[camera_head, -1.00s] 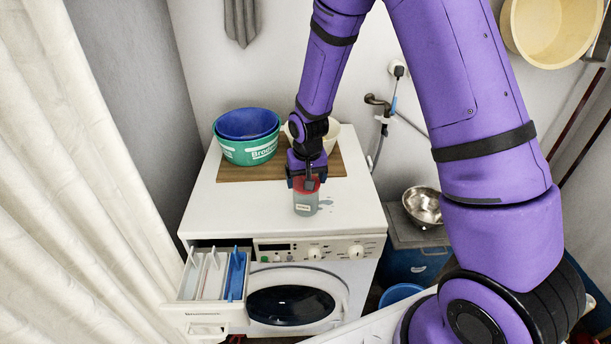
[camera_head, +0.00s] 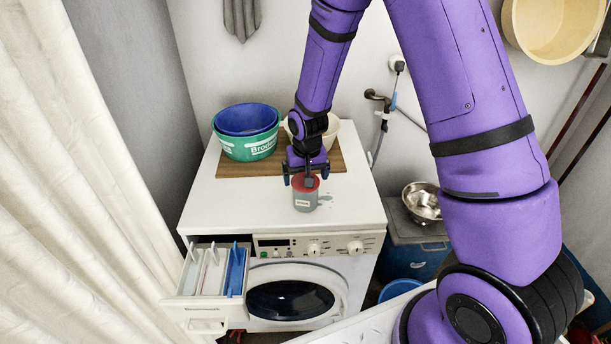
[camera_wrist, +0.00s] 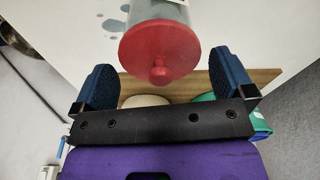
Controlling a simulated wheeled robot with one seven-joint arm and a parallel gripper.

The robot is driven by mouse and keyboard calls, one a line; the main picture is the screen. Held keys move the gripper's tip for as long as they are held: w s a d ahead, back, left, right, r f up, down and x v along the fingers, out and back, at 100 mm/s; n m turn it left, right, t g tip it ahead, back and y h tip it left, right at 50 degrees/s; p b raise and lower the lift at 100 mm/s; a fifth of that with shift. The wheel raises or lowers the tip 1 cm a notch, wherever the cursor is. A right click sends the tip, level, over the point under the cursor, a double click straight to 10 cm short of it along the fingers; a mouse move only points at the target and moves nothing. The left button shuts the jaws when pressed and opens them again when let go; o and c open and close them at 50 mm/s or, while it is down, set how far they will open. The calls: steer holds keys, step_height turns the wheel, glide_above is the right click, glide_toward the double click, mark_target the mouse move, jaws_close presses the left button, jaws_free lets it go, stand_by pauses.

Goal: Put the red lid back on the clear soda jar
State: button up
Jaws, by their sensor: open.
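The clear soda jar (camera_head: 305,202) stands upright on the white top of the washing machine, with a pale label on its front. The red lid (camera_head: 306,183) sits on the jar's mouth. In the wrist view the red lid (camera_wrist: 159,50) shows its round knob, and part of the jar (camera_wrist: 150,10) shows beyond it. My gripper (camera_head: 305,180) is open just above and behind the lid. In the wrist view its two blue-padded fingers (camera_wrist: 160,78) stand wide apart on either side, clear of the lid. Whether the lid is fully seated is hard to tell.
Blue and green tubs (camera_head: 247,145) and a cream bowl (camera_head: 330,130) stand on a brown board (camera_head: 235,168) behind the jar. The detergent drawer (camera_head: 210,290) is pulled out at the front left.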

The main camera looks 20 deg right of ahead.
step_height(320, 180, up, 13)
steer(key=s, duration=0.2)
steer(key=s+d+r+t, duration=0.1)
steer(key=s+d+r, duration=0.1)
steer(key=s+r, duration=0.45)
steer(key=s+d+r+t, duration=0.15)
steer(key=s+r, duration=0.25)
steer(key=r, duration=0.5)
steer(key=s+d+r, duration=0.1)
steer(key=s+r, duration=0.2)
steer(key=s, duration=0.5)
steer(key=s+d+r+n+t, duration=0.1)
steer(key=s+d+r, duration=0.1)
steer(key=s, duration=0.7)
steer(key=shift+r, duration=0.8)
steer(key=shift+d, duration=0.1)
steer(key=shift+s, duration=0.1)
steer(key=shift+c, duration=0.2)
